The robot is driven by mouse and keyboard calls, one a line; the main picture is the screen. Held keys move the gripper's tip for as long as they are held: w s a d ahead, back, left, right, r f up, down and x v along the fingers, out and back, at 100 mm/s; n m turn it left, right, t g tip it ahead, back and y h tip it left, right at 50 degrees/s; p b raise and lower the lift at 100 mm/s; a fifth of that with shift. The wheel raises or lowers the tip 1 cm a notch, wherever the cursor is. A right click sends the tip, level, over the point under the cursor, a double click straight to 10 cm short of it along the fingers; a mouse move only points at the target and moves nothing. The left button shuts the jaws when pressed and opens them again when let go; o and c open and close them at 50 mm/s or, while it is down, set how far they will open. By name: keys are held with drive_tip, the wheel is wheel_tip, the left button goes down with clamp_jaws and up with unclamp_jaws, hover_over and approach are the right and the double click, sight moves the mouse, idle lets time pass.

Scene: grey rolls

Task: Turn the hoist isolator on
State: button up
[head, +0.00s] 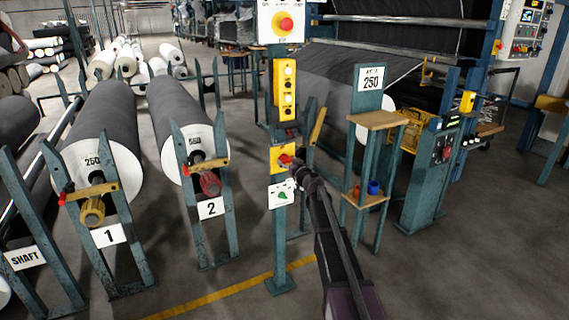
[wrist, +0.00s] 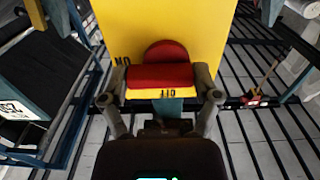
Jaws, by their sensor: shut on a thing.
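The hoist isolator is a yellow box (head: 278,153) with a red handle (head: 285,159), on a teal post in the middle of the head view. In the wrist view, the yellow box (wrist: 133,30) fills the upper middle. My gripper (head: 296,170) reaches up to the handle from the lower right. In the wrist view, my gripper (wrist: 160,97) has one finger at each end of the handle and is shut on it. I cannot tell which mark the handle points to.
Above on the post are a yellow push-button box (head: 285,90) and a red emergency button (head: 285,24). A white plate with a green symbol (head: 282,194) is just below. A small stand with a wooden top (head: 376,120) is close on the right. Grey rolls (head: 185,115) stand left.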

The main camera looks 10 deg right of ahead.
drive_tip(key=shift+a, duration=0.15)
drive_tip(key=o, duration=1)
drive_tip(key=shift+c, duration=0.2)
drive_tip(key=shift+s, duration=0.2)
drive_tip(key=v, duration=1.1)
drive_tip(key=shift+s, duration=0.3)
